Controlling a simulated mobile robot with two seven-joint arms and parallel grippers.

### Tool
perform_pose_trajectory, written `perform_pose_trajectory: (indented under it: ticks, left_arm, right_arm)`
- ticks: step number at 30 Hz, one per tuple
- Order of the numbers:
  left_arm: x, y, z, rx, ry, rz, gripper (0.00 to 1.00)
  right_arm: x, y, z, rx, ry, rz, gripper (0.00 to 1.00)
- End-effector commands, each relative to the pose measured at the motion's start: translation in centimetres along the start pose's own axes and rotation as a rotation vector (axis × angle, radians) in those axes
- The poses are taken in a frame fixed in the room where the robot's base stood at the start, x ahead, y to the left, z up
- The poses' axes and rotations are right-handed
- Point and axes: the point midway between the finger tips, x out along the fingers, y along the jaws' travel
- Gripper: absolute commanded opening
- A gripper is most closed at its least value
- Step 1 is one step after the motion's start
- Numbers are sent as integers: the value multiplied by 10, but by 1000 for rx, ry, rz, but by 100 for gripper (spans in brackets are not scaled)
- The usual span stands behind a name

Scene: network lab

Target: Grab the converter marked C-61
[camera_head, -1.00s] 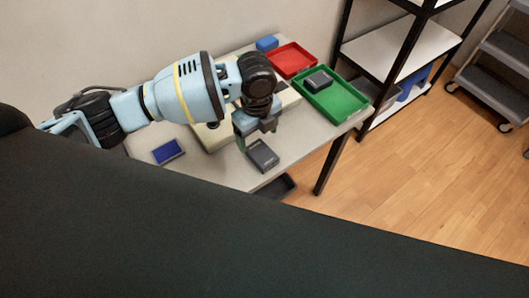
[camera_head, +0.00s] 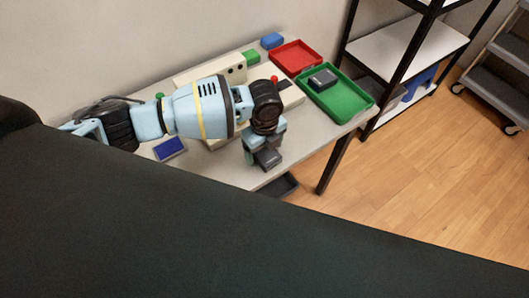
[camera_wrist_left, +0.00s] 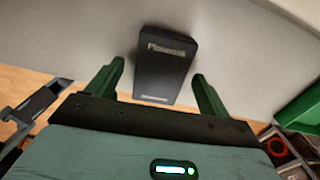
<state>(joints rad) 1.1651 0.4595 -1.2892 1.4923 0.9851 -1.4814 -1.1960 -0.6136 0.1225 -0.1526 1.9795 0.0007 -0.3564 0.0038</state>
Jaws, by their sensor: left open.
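A dark grey converter box (camera_head: 269,158) lies near the table's front edge in the head view, partly hidden by my left gripper (camera_head: 257,148). In the left wrist view the dark converter (camera_wrist_left: 163,65) sits between the open green fingers of my left gripper (camera_wrist_left: 158,69), with gaps on both sides. Pale lettering shows on its face, but I cannot read C-61 there. A second dark box (camera_head: 322,78) lies in the green tray (camera_head: 357,111). Its marking is too small to read. My right gripper is not in view.
A red tray (camera_head: 296,56) stands beside the green tray. A blue block (camera_head: 272,40), a blue box (camera_head: 169,149) and a cream fixture (camera_head: 183,79) are also on the table. A black shelf rack (camera_head: 391,85) stands to the right. A dark bin (camera_head: 284,185) sits below the table edge.

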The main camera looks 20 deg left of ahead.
Motion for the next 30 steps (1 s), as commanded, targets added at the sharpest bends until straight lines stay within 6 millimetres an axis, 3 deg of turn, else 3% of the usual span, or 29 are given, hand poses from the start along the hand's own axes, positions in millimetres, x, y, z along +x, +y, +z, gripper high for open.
perform_pose_trajectory:
  ticks: [6, 18, 30]
  left_arm:
    - [0, 0, 0, 0, 0, -1, 77]
    - [0, 0, 0, 0, 0, -1, 25]
    - [-8, -1, 0, 0, 0, -4, 24]
  right_arm:
    - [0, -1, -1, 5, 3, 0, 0]
    - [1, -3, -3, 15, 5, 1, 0]
    - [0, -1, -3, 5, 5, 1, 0]
